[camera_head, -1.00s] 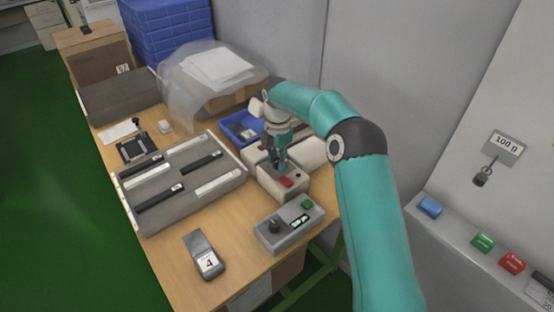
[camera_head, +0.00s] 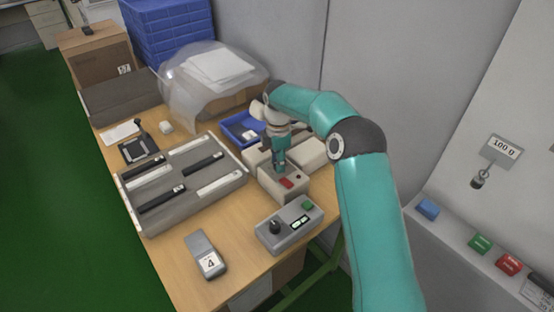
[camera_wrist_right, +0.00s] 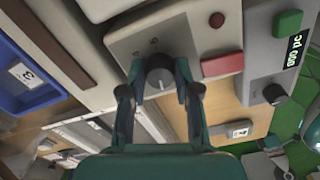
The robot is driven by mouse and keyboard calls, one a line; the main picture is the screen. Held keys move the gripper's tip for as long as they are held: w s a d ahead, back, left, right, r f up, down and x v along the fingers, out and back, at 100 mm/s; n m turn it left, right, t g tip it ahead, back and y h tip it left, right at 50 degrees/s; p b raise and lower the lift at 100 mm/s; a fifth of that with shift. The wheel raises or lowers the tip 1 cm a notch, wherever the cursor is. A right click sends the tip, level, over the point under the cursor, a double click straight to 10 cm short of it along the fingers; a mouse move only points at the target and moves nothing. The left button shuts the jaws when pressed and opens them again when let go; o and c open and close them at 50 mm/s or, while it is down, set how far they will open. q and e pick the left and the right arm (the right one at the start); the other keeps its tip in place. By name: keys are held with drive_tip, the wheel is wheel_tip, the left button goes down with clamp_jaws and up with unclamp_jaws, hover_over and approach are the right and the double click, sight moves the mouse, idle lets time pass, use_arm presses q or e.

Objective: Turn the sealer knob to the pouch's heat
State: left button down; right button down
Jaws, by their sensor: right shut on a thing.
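The sealer (camera_head: 283,201) is a cream machine at the table's right edge, with a red button (camera_head: 287,183) on top. Its dark round knob (camera_wrist_right: 160,70) shows in the right wrist view, with a light pointer line and small marks around it on a grey plate. My right gripper (camera_head: 280,169) points down onto the sealer; in the wrist view its fingertips (camera_wrist_right: 160,80) close on both sides of the knob. In the head view the gripper hides the knob. My left gripper is not in view.
A grey control box (camera_head: 290,225) with its own black knob, display and green button stands in front of the sealer. A grey device labelled 4 (camera_head: 206,255) lies nearby. A grey rack (camera_head: 150,216) of strips fills the left side. A wall stands close behind.

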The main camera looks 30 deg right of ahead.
drive_tip(key=m+p, duration=0.1)
drive_tip(key=m, duration=0.5)
drive_tip(key=shift+r, duration=0.1)
drive_tip(key=m, duration=0.6)
drive_tip(key=shift+m, duration=0.4)
drive_tip(key=m, duration=1.2)
drive_tip(key=shift+m+b, duration=0.4)
drive_tip(key=c, duration=0.8)
unclamp_jaws()
